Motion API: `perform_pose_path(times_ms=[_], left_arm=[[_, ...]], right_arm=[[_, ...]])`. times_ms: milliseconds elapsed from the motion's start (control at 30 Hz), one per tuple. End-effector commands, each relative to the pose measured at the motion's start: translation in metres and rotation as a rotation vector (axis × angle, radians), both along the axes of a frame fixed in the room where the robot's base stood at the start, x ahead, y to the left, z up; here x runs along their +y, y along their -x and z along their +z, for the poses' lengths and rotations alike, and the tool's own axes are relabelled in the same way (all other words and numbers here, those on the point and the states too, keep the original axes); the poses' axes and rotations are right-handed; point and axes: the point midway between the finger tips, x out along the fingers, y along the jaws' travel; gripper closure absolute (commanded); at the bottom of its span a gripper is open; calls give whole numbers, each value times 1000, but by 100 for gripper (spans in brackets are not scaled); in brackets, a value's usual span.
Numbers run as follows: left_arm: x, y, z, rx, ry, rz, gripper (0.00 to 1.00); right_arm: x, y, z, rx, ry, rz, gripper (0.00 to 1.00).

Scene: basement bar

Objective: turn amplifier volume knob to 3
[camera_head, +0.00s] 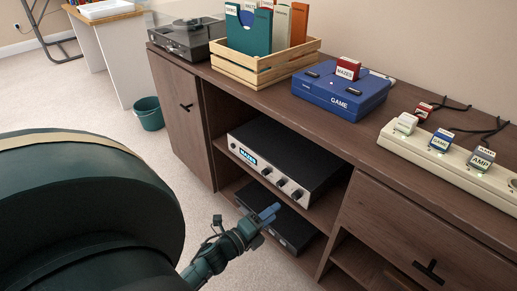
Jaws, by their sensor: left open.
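The amplifier (290,150) is a black box with a silver front and a small lit blue display. It sits on the upper open shelf of the wooden cabinet. Dark round knobs show along its front, the rightmost knob (297,194) near its right end. Their settings are too small to read. My left gripper (270,212) is in front of the cabinet, below and left of the rightmost knob in the picture. Its jaws are open, with nothing seen between them. It appears apart from the knobs. My right gripper is out of view.
A second black box (292,231) sits on the shelf below the amplifier. On the cabinet top are a turntable (185,40), a wooden record crate (250,68), a blue game console (338,95) and a labelled power strip (445,165). A green bin (149,115) stands on the carpet.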

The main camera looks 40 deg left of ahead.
Motion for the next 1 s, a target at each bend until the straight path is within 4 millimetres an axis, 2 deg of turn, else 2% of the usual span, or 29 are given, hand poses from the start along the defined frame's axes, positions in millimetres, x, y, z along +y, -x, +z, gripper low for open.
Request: perform_pose_path(times_ms=[33, 100, 300, 900, 1000], left_arm=[[1, 12, 1, 4, 2, 2, 55], [2, 24, 2, 3, 1, 2, 55], [3, 44, 2, 1, 2, 1, 55], [4, 47, 2, -1, 1, 0, 55], [4, 47, 8, -1, 1, 0, 55]], right_arm=[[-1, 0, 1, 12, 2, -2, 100], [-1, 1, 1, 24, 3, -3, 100], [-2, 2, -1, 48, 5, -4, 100], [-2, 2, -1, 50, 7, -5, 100], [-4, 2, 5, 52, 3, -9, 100]])
